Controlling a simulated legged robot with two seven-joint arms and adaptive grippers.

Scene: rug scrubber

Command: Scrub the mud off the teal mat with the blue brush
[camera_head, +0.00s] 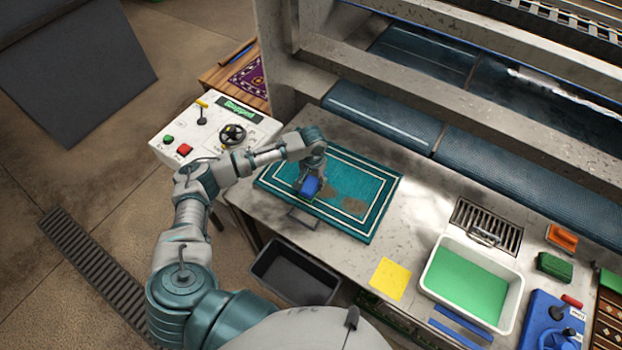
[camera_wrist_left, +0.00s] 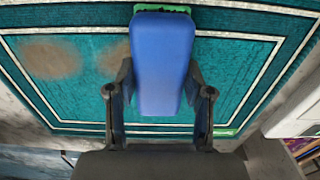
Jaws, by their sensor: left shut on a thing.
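The teal mat (camera_head: 377,197) with white border lines lies on the grey bench, and it fills much of the left wrist view (camera_wrist_left: 255,75). Brown mud patches (camera_head: 354,206) show on it right of my gripper; in the left wrist view two blurred mud patches (camera_wrist_left: 50,60) lie left of and partly behind the brush. My left gripper (camera_head: 312,180) is over the mat's middle-left part, shut on the blue brush (camera_head: 310,187). The brush's blue back (camera_wrist_left: 162,65) sits between the two fingers, with a green edge at its far end. Bristle contact with the mat is hidden. My right gripper is not in view.
A white tub (camera_head: 427,282) of green liquid, a yellow cloth (camera_head: 390,279), an orange brush (camera_head: 562,238) and a green block (camera_head: 555,266) stand to the right. A control panel (camera_head: 180,128) stands left of the mat. A black bin (camera_head: 295,272) is below the bench edge.

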